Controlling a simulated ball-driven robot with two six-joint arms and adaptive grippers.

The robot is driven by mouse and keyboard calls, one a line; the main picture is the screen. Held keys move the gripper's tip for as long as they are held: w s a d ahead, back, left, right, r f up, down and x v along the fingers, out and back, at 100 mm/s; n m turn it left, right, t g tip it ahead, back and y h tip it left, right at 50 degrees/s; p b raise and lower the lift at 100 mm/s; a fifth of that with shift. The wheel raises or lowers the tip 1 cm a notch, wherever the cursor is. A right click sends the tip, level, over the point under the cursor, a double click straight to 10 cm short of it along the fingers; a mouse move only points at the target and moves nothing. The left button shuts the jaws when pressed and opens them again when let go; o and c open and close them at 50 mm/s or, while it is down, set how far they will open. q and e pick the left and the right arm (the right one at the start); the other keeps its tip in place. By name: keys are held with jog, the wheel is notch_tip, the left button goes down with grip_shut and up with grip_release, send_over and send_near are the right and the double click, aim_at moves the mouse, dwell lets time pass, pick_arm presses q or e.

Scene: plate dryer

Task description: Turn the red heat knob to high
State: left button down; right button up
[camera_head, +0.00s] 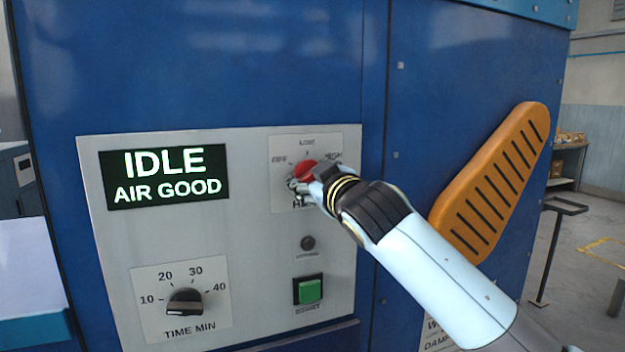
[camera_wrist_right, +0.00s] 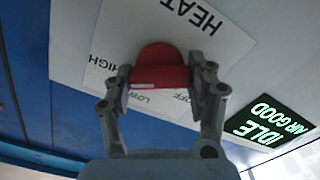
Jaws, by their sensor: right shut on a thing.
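The red heat knob (camera_head: 304,172) is on the grey control panel (camera_head: 240,225), on a white label reading OFF at left, LOW at top and HIGH at right. My right gripper (camera_head: 308,186) reaches it from the lower right and hides part of it. In the right wrist view, the two fingers of my right gripper (camera_wrist_right: 160,88) are closed on either side of the red knob (camera_wrist_right: 158,62). My left gripper is not in view.
A display (camera_head: 165,175) reads IDLE, AIR GOOD. A black time knob (camera_head: 185,300) is at lower left. A green button (camera_head: 309,290) and a small dark lamp (camera_head: 307,243) are below the heat knob. An orange slotted handle (camera_head: 495,180) stands out on the blue cabinet at right.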

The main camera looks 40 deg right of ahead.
jog(key=shift+f+m, duration=0.15)
jog(key=shift+m, duration=0.15)
jog(key=o, duration=1.2)
jog(key=v, duration=1.2)
jog(key=shift+a, duration=0.1)
